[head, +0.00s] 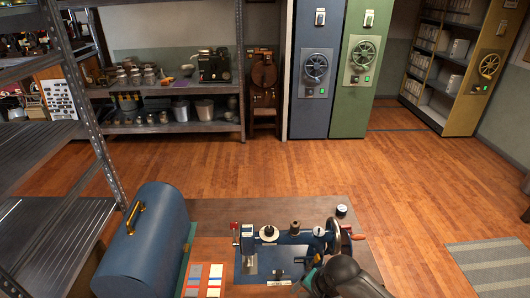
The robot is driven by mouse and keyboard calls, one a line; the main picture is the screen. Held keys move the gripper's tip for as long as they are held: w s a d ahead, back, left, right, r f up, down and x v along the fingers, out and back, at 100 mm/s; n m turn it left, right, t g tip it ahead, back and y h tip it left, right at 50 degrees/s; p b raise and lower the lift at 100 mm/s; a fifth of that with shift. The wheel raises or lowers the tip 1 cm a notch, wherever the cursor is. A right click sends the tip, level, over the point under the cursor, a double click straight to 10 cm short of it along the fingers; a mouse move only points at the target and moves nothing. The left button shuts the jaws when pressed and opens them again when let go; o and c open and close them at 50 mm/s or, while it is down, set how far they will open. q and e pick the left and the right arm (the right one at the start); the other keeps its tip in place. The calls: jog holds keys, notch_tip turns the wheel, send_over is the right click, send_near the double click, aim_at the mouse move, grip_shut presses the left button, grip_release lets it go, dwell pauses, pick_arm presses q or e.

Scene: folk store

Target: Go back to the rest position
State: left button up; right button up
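A dark grey rounded part, which looks like my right arm's end with the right gripper (314,279), comes in at the bottom, right of centre. It overlaps the right front of a blue hand-crank sewing machine (290,238) on a wooden table (220,212). Its fingers are not clearly seen, and I cannot tell whether it touches the machine. The machine has a red crank handle at its right. My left gripper is not in view.
A blue domed case (150,240) with a brass handle stands on the table's left. A card with coloured patches (205,280) lies beside it. Metal shelving (60,150) rises close on the left. Open wooden floor (270,170) lies beyond the table. A striped rug (495,265) is at right.

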jog(key=s+d+f+n+h, duration=0.1)
jog(key=s+d+f+n, duration=0.25)
jog(key=s+f, duration=0.5)
jog(key=s+d+f+n+h, duration=0.15)
jog(key=s+d+f, duration=0.25)
jog(key=s+f, duration=0.4)
jog(key=s+f+n+g, duration=0.1)
jog(key=s+f+n, duration=0.25)
jog(key=s, duration=0.75)
jog(key=s+f+n+g, duration=0.15)
jog(key=s+f, duration=0.35)
jog(key=s, duration=0.6)
pick_arm(q)
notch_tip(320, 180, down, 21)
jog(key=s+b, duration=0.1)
jog(key=b, duration=2)
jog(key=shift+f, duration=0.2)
pick_arm(e)
notch_tip(320, 180, down, 20)
jog(key=w+d, duration=0.1)
jog(key=w, duration=0.1)
jog(key=shift+f+n+t, duration=0.15)
jog(key=shift+n+t, duration=0.15)
jog(key=shift+t, duration=0.15)
